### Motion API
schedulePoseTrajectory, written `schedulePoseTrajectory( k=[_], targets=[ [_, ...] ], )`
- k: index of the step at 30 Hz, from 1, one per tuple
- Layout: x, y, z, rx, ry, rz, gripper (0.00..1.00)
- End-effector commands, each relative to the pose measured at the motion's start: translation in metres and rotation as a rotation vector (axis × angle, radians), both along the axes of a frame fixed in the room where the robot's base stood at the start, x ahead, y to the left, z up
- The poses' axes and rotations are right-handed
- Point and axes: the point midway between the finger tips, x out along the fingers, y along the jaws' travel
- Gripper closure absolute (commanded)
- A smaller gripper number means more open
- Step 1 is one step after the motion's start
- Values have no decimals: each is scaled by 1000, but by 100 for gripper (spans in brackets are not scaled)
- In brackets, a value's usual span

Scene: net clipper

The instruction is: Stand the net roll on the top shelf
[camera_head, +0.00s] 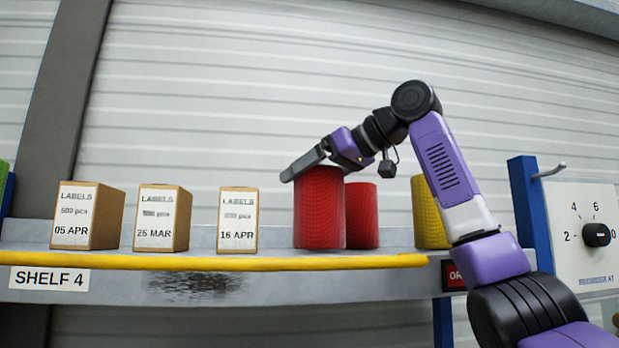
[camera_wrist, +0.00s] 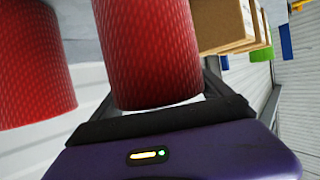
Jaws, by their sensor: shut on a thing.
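A red net roll (camera_head: 319,208) is upright at the shelf labelled SHELF 4 (camera_head: 150,262), behind its yellow front rail. My gripper (camera_head: 308,164) reaches in from the right and is shut on the upper end of this roll. In the wrist view the held roll (camera_wrist: 148,50) lies between the dark fingers. Its base is at the level of the shelf surface; I cannot tell whether it touches. A second red roll (camera_head: 362,215) stands just right of it, partly hidden, and shows at the left of the wrist view (camera_wrist: 30,65).
Label boxes (camera_head: 163,218) stand in a row to the left. A yellow roll (camera_head: 428,213) stands right, partly behind my arm. A blue post (camera_head: 530,213) and a dial panel (camera_head: 590,235) are at far right. Shelf room shows between the 16 APR box (camera_head: 238,219) and the held roll.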

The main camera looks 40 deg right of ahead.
Motion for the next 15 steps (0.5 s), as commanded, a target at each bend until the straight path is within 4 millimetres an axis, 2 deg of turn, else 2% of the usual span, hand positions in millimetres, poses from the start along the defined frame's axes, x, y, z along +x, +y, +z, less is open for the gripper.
schedulePoseTrajectory(
  k=[6, 7, 8, 15],
  targets=[
    [0, 0, -4, -1, -2, 0, 84],
    [0, 0, -3, -1, -2, 0, 5],
    [0, 0, -3, -1, -2, 0, 0],
    [0, 0, -4, 0, 1, 0, 0]
  ],
)
